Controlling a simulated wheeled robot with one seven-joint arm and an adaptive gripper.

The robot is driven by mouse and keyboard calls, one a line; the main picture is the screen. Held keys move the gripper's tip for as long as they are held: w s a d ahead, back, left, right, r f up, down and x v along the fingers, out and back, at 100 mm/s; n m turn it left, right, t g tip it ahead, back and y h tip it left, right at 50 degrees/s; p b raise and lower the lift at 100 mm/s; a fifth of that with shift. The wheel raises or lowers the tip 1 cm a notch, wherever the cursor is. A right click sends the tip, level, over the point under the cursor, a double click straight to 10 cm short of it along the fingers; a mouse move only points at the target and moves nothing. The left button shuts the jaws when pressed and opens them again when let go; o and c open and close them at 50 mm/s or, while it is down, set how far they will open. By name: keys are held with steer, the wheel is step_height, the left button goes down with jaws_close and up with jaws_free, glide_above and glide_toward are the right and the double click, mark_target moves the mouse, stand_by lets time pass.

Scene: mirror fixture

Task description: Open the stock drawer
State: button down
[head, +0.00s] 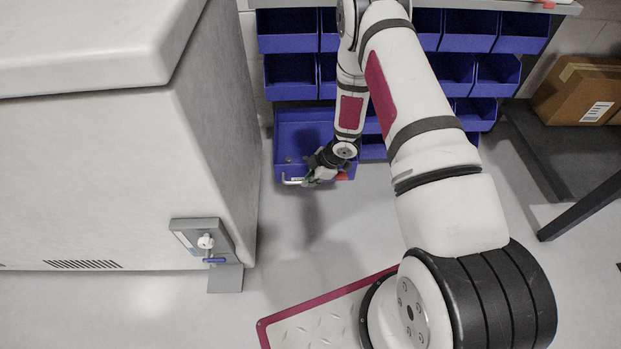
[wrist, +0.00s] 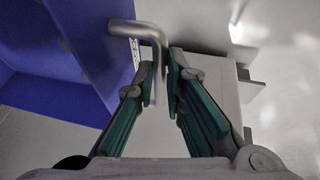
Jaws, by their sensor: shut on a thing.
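The stock drawer (head: 300,130) is a blue box at the lower left of the bin rack. It stands out in front of the bins above it, and its inside shows from above. A grey metal bar handle (head: 292,182) is on its front. My gripper (head: 317,178) is at the drawer's front. In the wrist view the drawer (wrist: 85,35) fills the upper left, and the bent handle (wrist: 142,31) runs down between the green-padded fingers of my gripper (wrist: 165,85). The fingers are shut on the handle. My gripper and arm hide part of the drawer's right side.
Rows of blue bins (head: 468,32) hang above and to the right. A white chest freezer (head: 95,170) with a grey latch plate (head: 204,240) stands close on the left. A cardboard box (head: 580,92) sits on a dark shelf at right. The floor (head: 300,250) before the drawer is clear.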

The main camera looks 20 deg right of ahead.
steer(key=c, duration=1.7)
jaws_free()
steer(key=shift+o, duration=0.2)
steer(key=shift+r, duration=0.1)
steer(key=v, duration=1.1)
steer(key=shift+s+d+r, duration=0.15)
steer(key=shift+d+r, duration=0.05)
steer(key=shift+r, duration=0.15)
